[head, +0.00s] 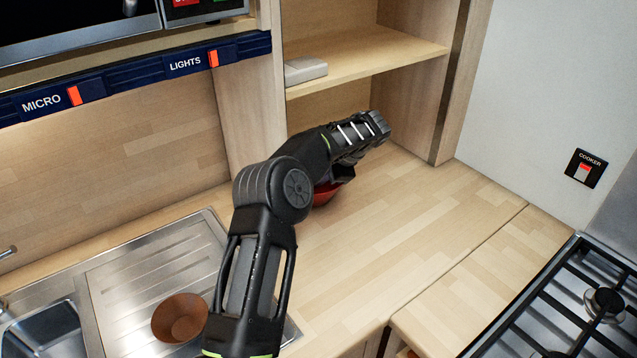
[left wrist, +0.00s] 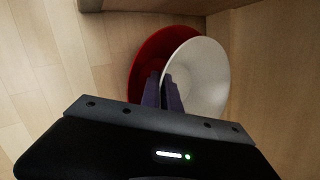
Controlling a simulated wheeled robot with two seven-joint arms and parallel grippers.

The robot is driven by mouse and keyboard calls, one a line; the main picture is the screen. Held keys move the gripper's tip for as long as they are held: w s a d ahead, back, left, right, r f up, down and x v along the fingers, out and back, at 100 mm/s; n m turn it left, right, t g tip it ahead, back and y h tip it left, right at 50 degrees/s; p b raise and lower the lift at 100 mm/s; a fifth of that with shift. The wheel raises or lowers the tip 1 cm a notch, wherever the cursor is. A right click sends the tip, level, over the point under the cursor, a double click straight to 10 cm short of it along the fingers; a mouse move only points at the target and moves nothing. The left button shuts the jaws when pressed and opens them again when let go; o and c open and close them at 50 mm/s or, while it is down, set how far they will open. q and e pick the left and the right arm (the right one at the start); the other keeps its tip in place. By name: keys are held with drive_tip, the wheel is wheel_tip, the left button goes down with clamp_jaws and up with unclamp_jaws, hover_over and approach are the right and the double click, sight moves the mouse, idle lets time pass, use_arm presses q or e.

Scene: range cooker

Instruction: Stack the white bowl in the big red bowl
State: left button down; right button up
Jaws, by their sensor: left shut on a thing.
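The big red bowl (head: 326,193) stands on the wooden counter below the shelf, mostly hidden behind my left arm in the head view. In the left wrist view the red bowl (left wrist: 146,66) shows at the left, partly covered by the white bowl (left wrist: 205,75). The white bowl overlaps the red bowl's right side and looks tilted; I cannot tell whether they touch. My left gripper (left wrist: 166,80) is shut on the white bowl's near left rim. In the head view the white bowl and the fingertips are hidden by the arm. My right gripper is not in view.
A small brown bowl (head: 180,317) sits on the steel drainer (head: 150,268) at lower left. A grey box (head: 305,70) lies on the shelf (head: 370,55) above. Upright wooden panels flank the nook. The counter (head: 420,215) to the right is clear, up to the hob (head: 570,300).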

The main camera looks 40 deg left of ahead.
use_arm(q)
drive_tip(key=shift+f, duration=0.9)
drive_tip(key=shift+f+b, duration=0.35)
drive_tip(key=shift+f, duration=0.3)
drive_tip(key=c, duration=1.9)
unclamp_jaws()
